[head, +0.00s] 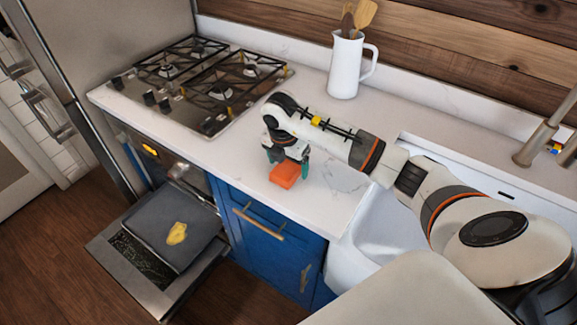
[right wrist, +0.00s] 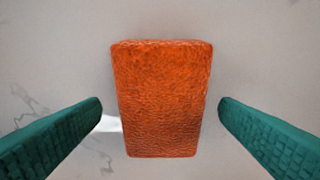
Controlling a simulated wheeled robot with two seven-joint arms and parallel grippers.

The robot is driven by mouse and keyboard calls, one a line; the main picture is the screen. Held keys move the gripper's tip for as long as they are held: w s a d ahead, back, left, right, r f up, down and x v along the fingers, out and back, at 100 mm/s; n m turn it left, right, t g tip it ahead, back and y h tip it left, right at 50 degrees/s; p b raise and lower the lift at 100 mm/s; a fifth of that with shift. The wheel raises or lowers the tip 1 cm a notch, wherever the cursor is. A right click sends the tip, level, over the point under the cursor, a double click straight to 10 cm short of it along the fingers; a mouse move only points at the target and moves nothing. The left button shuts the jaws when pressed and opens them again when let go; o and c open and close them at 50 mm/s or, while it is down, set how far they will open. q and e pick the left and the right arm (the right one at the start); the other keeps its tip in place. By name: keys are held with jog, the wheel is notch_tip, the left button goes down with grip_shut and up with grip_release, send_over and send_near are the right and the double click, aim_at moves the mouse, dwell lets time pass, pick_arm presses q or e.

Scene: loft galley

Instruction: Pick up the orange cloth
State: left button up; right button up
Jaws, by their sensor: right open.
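The orange cloth (head: 286,174) is a small block-shaped piece lying on the white marble counter, near its front edge. My right gripper (head: 287,163) is directly above it, pointing down. In the right wrist view the cloth (right wrist: 161,98) sits between my two green fingers (right wrist: 161,115), with a gap on each side. The fingers are open and do not touch it. My left gripper is not in view.
A gas hob (head: 200,82) is to the left on the counter (head: 330,125). A white pitcher (head: 345,65) with wooden utensils stands behind. A sink (head: 385,225) lies to the right. Below, the oven door (head: 105,245) is open, with a yellow item (head: 177,233) on a dark surface.

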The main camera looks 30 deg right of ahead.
aim_at(288, 167)
jog(key=shift+w+f, duration=0.1)
jog(key=shift+f, duration=0.25)
jog(key=c, duration=1.1)
jog(key=shift+r, duration=0.15)
jog(key=shift+r, duration=0.3)
notch_tip(288, 167, up, 9)
jog(key=shift+r+b, duration=0.15)
jog(key=shift+b, duration=0.95)
